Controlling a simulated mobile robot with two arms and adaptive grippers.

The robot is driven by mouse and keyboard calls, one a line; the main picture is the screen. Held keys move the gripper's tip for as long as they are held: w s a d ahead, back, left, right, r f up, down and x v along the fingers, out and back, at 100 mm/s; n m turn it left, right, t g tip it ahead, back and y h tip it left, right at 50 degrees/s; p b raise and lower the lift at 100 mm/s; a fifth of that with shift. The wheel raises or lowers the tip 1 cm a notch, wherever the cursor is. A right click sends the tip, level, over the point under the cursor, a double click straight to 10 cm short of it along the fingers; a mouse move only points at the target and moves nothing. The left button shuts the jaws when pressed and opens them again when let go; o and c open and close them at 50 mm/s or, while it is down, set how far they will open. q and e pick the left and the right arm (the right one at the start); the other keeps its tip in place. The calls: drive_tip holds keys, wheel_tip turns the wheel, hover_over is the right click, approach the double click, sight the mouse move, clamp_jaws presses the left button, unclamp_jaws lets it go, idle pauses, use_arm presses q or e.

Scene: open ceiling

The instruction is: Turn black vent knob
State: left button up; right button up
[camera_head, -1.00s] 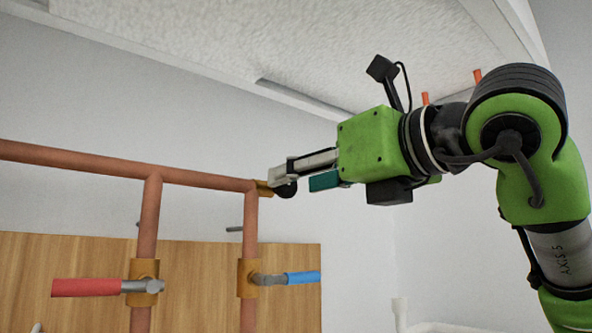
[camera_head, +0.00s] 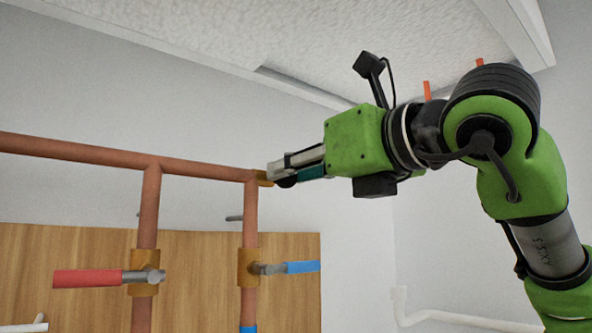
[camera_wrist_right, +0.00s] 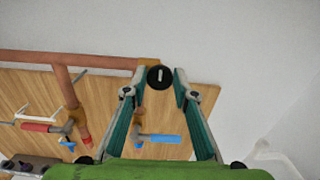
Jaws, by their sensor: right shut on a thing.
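The black vent knob (camera_head: 286,182) is at the brass end of the copper pipe, high up near the picture's middle. In the right wrist view the knob (camera_wrist_right: 160,84) is a round black disc with a light slot, between the fingertips. My right gripper (camera_head: 281,173) reaches it from the right and is shut on it. In the wrist view the fingers of the right gripper (camera_wrist_right: 162,73) stand on either side of the knob. The fingers partly hide the knob in the head view. My left gripper is not in view.
A copper pipe (camera_head: 90,151) runs across to the brass fitting (camera_head: 262,178). Below are a red valve handle (camera_head: 88,278) and a blue valve handle (camera_head: 302,267) on vertical pipes, before a wooden panel (camera_head: 203,270). A white pipe (camera_head: 440,316) is at lower right.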

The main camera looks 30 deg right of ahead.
drive_tip(key=shift+a+f+n+p, duration=0.15)
drive_tip(key=shift+n+p, duration=2)
drive_tip(key=shift+n, duration=5.2)
drive_tip(key=shift+d+f+n+p, duration=0.2)
drive_tip(key=shift+n+p, duration=1.95)
drive_tip(key=shift+n, duration=5.2)
drive_tip(key=o, duration=1.1)
drive_tip(key=shift+c, duration=0.2)
